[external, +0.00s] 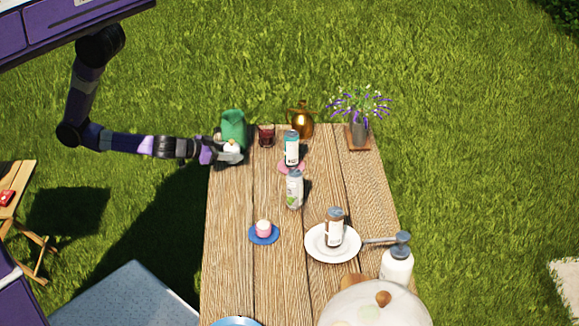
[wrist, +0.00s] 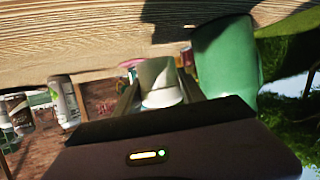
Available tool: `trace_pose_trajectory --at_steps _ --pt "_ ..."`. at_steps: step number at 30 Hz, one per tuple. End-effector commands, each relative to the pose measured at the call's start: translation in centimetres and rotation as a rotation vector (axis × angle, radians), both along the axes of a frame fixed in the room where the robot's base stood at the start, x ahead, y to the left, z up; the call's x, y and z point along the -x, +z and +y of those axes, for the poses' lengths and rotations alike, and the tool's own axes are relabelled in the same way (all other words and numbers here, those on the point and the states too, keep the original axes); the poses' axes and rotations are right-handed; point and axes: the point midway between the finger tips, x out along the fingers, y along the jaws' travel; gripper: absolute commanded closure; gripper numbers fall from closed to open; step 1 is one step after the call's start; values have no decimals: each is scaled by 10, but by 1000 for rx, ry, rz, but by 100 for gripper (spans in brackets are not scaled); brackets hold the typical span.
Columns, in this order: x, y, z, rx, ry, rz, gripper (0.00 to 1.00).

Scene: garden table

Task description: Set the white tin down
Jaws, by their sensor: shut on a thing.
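The white tin (external: 231,148) is at the far left corner of the wooden table (external: 228,205), in front of a green jug. In the wrist view the tin (wrist: 160,84) sits between the two fingers of my gripper (wrist: 158,100), which is shut on it. My gripper (external: 226,156) reaches in from the left in the external view. The wrist picture is upside down, with the tabletop (wrist: 90,35) along its top. I cannot tell whether the tin touches the table or hangs just above it.
The green jug (external: 234,124) stands close behind the tin; it also shows in the wrist view (wrist: 225,60). A dark red glass (external: 266,137) and a teal-topped bottle (external: 291,150) stand to the right. Bare planks lie in front, towards a cupcake (external: 263,228) on a blue saucer.

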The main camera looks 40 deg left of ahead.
Motion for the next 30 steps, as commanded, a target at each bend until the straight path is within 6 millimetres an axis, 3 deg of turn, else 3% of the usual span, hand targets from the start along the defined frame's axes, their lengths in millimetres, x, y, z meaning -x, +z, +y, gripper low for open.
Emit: trace_pose_trajectory --at_steps 7,20,21,24,30 --pt "0 -32 0 -3 -2 0 95" --pt "0 -39 0 0 0 1 95" --pt "0 -38 0 0 0 1 48" --pt "0 -38 0 -1 0 1 31" --pt "0 -38 0 -1 0 1 31"
